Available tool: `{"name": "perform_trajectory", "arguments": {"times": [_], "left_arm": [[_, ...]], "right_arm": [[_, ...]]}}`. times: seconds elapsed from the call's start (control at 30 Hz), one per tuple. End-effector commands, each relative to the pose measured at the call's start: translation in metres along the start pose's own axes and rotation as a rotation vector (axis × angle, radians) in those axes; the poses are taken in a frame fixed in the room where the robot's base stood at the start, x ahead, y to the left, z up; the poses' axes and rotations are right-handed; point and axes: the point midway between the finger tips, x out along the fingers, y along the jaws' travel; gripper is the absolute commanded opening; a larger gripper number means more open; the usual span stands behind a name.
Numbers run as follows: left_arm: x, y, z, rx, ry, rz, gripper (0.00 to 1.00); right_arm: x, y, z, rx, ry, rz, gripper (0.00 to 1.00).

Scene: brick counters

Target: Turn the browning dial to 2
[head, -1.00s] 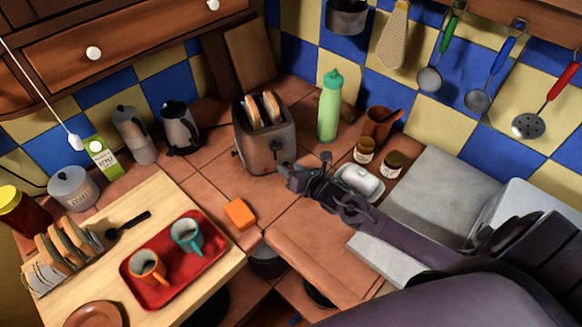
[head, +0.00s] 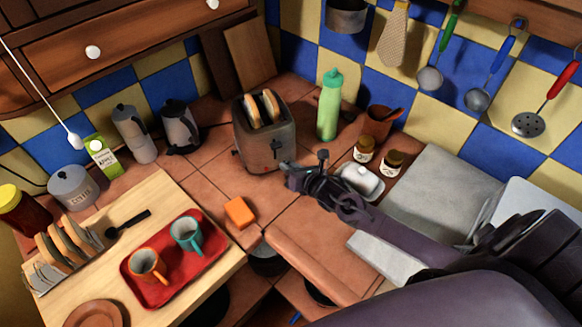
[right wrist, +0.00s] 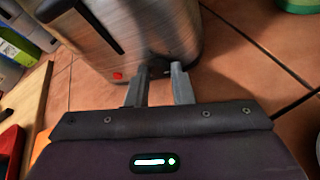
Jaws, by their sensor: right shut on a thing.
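The metal toaster (head: 265,145), with two bread slices (head: 262,108) in its slots, stands on the tiled counter. My right gripper (head: 287,168) is at the lower right of its front face. In the right wrist view the toaster's brushed side (right wrist: 160,25) fills the top, with a small red button (right wrist: 118,76) and a dark slot. There my right gripper (right wrist: 160,75) has its fingertips against the toaster's lower edge, shut on the browning dial. The dial is mostly hidden between the fingertips, and its setting cannot be read. My left gripper is not in view.
A white butter dish (head: 360,182) stands close beside my right gripper. A green bottle (head: 329,105) and two jars (head: 364,150) are behind it. An orange block (head: 240,213) lies in front. A red tray (head: 180,262) with two mugs is at lower left.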

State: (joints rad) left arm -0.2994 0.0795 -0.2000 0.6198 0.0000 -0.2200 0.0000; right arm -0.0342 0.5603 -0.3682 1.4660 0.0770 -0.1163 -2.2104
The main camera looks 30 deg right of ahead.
Motion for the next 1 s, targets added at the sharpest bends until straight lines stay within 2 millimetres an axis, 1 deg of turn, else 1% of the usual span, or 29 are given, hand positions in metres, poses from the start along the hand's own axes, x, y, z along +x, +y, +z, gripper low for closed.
{"name": "perform_trajectory", "arguments": {"times": [0.27,0.7,1.0], "left_arm": [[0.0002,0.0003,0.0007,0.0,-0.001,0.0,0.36],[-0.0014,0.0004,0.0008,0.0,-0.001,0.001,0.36],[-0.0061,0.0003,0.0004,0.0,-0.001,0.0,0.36]], "right_arm": [[0.0005,0.0028,0.002,-0.154,0.012,-0.066,0.0],[0.0013,0.0077,0.0019,-0.502,0.044,-0.226,0.0],[0.0017,0.0092,0.0014,-0.673,0.059,-0.305,0.0]]}}
